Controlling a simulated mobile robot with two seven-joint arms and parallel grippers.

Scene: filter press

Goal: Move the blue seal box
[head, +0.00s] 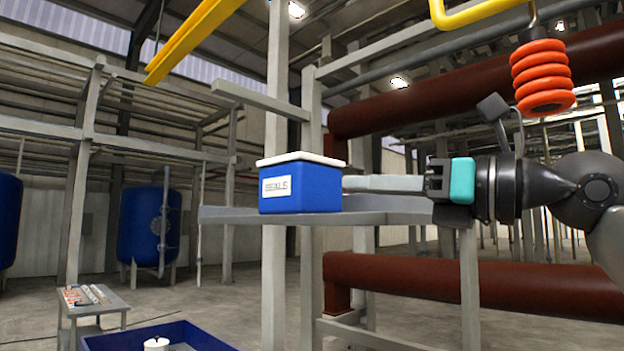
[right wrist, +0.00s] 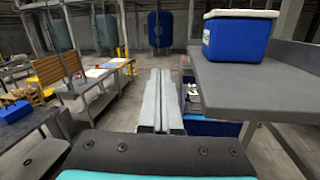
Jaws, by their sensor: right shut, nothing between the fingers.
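The blue seal box (head: 306,190) with a white lid and a white label sits on a grey shelf (head: 395,212). In the right wrist view the box (right wrist: 236,38) stands at the upper right on the shelf (right wrist: 235,84). My right gripper (head: 350,184) comes in from the right, level with the box. Its long fingers are shut with nothing between them, and their tips end close to the box's right side in the head view. In the right wrist view the fingers (right wrist: 160,80) lie to the left of the shelf, apart from the box. My left gripper is not in view.
A blue tray (head: 200,335) holding a white item is low at the front. A small stand (head: 95,308) with papers is at the left. An orange coiled piece (head: 541,76) hangs at the upper right. Thick dark red pipes (head: 430,283) run behind the shelf. The right wrist view shows a workbench (right wrist: 45,125).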

